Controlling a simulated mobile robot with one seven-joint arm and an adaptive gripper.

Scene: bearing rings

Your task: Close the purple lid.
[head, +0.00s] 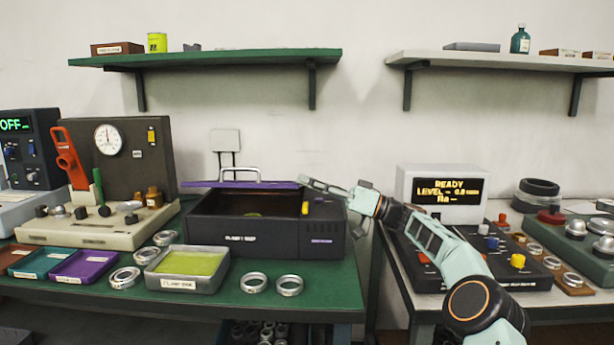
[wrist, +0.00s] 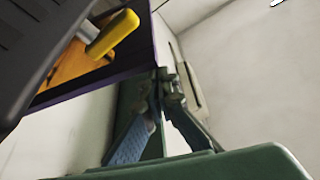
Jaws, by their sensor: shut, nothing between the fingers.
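The purple lid (head: 225,184) is raised above the black box (head: 265,235) and shows nearly edge-on in the head view, with a metal handle on top. The box's dark opening shows below it. My gripper (head: 305,182) is at the lid's right end, above the box's right rear part; I cannot tell whether it touches the lid. In the wrist view the fingers of my gripper (wrist: 168,85) come together with nothing held. A dark purple edge (wrist: 95,83) lies beside the fingertips, and a yellow lever (wrist: 112,33) shows near it.
A tray with a yellow-green pad (head: 188,264) and several metal rings (head: 289,285) lie in front of the box. A gauge panel (head: 115,150) stands to the left. A control console (head: 445,190) stands on the right table. A green shelf (head: 205,58) hangs above.

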